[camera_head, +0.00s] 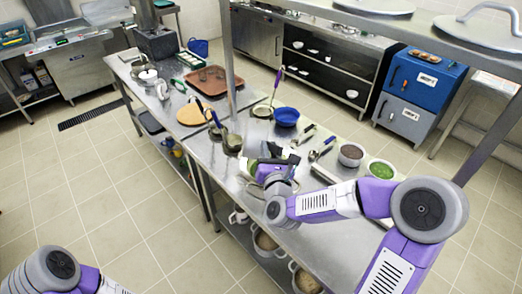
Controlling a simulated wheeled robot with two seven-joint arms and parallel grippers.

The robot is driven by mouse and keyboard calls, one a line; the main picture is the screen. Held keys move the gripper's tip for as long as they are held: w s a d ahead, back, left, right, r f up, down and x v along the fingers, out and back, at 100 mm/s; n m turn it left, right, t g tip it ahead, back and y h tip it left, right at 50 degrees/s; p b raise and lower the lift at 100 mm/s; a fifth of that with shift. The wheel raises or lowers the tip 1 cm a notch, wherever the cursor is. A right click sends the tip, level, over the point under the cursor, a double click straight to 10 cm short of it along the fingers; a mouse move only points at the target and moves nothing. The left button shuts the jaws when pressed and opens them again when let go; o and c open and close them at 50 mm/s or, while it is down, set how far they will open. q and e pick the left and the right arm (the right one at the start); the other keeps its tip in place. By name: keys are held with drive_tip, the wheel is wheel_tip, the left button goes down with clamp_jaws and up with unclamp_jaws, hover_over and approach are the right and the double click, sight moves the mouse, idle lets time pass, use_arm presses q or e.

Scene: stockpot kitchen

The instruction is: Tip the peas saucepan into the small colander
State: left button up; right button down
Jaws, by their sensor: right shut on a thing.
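My right gripper (274,163) is over the steel worktable (335,200), left of its middle. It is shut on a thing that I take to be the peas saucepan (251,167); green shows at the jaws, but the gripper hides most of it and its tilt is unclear. A blue bowl-shaped vessel (286,116) stands beyond the gripper; I cannot tell whether it is the small colander. My left arm shows at the bottom left corner, but its gripper is out of view.
A round container with green contents (380,169) and one with brown contents (350,155) stand on the right. Blue-handled utensils (321,149) lie nearby. A dark round vessel (232,143) stands left of the gripper. Pots (265,241) sit on the shelf below. The near tabletop is clear.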

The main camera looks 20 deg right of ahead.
drive_tip(key=shift+s+d+f+m+t+h, duration=0.1)
drive_tip(key=shift+s+d+f+m, duration=0.15)
drive_tip(key=shift+d+m, duration=0.35)
drive_tip(key=shift+s+d+f+m+t+h, duration=0.1)
drive_tip(key=shift+s+d+m, duration=0.1)
drive_tip(key=shift+d+m, duration=0.3)
drive_tip(key=shift+s+d+f+m+t+h, duration=0.1)
drive_tip(key=shift+s+d+f+m, duration=0.15)
drive_tip(key=shift+d+m, duration=0.35)
drive_tip(key=shift+s, duration=0.1)
drive_tip(key=shift+r, duration=0.1)
idle(1.5)
